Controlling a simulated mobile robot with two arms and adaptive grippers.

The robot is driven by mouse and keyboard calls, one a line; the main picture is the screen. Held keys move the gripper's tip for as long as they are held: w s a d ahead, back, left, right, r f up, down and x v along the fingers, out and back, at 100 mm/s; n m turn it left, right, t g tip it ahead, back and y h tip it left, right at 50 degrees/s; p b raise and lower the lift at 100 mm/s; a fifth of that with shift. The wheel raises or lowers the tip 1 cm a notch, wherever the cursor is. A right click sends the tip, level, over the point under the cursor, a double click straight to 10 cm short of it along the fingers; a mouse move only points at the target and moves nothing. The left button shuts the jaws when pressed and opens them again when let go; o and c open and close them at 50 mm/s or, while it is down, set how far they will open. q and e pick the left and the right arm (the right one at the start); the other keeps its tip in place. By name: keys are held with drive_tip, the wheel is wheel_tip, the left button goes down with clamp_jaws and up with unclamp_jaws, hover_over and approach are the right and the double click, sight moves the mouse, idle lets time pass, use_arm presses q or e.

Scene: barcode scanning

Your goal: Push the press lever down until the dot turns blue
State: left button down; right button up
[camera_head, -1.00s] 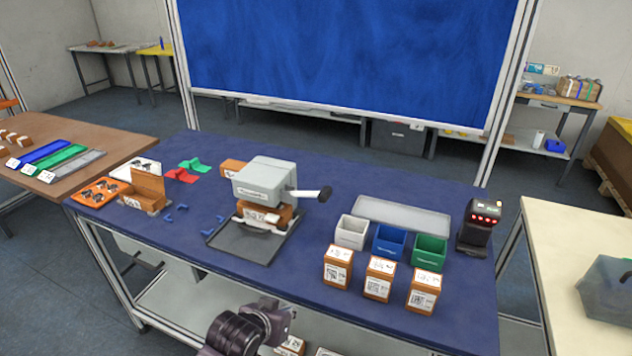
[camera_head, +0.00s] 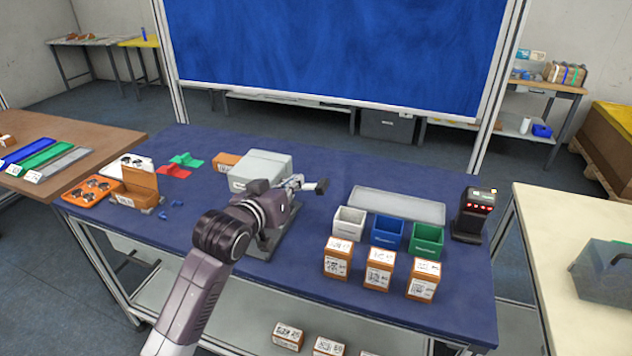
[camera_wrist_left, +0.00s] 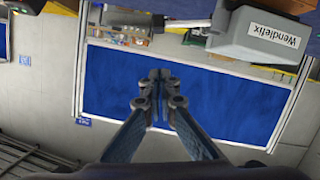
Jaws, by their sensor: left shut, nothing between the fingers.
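The grey press (camera_head: 262,166) stands on the blue table, and my left arm hides much of its front and base. Its lever sticks out to the right, ending in a black grip (camera_head: 322,186). My left gripper (camera_head: 294,183) is shut and empty, beside the press head and close to the lever in the head view. In the left wrist view the press head (camera_wrist_left: 264,36) is at upper right and the lever (camera_wrist_left: 180,24) runs left from it. The closed fingertips (camera_wrist_left: 160,78) show apart from the lever there. I cannot make out the dot. My right gripper is not in view.
White, blue and green bins (camera_head: 387,231) stand right of the press, with labelled boxes (camera_head: 379,272) in front and a grey tray (camera_head: 398,205) behind. A black scanner (camera_head: 473,213) stands at the right end. An open brown box (camera_head: 139,185) is at the left.

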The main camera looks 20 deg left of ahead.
use_arm(q)
drive_tip(key=shift+d+r, duration=0.1)
drive_tip(key=shift+r, duration=0.1)
drive_tip(key=shift+w, duration=0.15)
drive_tip(key=p, duration=0.2)
hover_over(317, 188)
drive_tip(key=a, duration=0.1)
wheel_tip(317, 188, down, 2)
drive_tip(key=f, duration=0.1)
drive_tip(key=f+p, duration=0.1)
drive_tip(key=f, duration=0.1)
drive_tip(key=shift+d+f, duration=0.15)
drive_tip(key=shift+d, duration=0.2)
drive_tip(key=shift+d+f+p, duration=0.15)
drive_tip(key=shift+f+p, duration=0.15)
drive_tip(key=shift+f, duration=0.25)
drive_tip(key=shift+f, duration=0.1)
